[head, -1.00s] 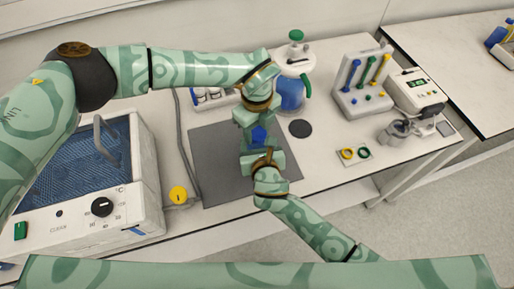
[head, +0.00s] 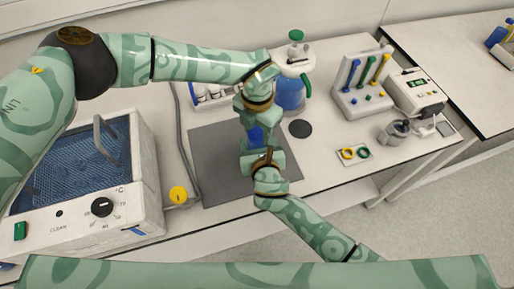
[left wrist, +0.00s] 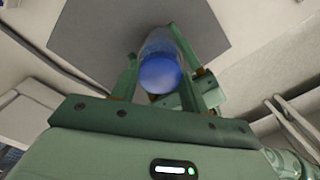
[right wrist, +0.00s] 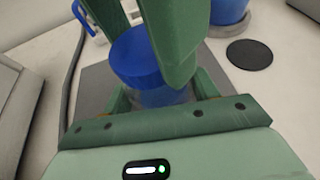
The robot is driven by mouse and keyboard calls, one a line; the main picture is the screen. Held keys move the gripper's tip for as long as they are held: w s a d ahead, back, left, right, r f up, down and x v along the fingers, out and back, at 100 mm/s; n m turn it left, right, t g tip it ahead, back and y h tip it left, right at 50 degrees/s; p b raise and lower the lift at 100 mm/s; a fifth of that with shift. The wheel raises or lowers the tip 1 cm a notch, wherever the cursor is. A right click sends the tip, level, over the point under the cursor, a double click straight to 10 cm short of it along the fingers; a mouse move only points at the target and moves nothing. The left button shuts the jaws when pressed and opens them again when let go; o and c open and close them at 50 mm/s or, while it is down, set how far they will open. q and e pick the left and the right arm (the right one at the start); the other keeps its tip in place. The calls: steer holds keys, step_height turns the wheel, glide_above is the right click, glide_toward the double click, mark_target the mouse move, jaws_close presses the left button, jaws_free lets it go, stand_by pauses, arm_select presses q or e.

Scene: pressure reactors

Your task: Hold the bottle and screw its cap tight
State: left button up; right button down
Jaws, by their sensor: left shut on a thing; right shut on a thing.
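The bottle has a wide blue cap (right wrist: 135,58) and a clear body (right wrist: 160,96) in the right wrist view. The cap also shows in the left wrist view (left wrist: 161,75) and, partly hidden, in the head view (head: 256,134). My right gripper (head: 262,156) is shut on the bottle body from the near side. My left gripper (head: 254,112) reaches down from above and is shut on the cap, with one finger on each side. The bottle's base and any gap under the cap are hidden.
A dark grey mat (head: 215,165) lies under the grippers. The table front right is fairly clear.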

arm_select(q)
steer(key=o, duration=1.1)
steer(key=shift+r, duration=2.25)
steer(key=shift+c, duration=0.5)
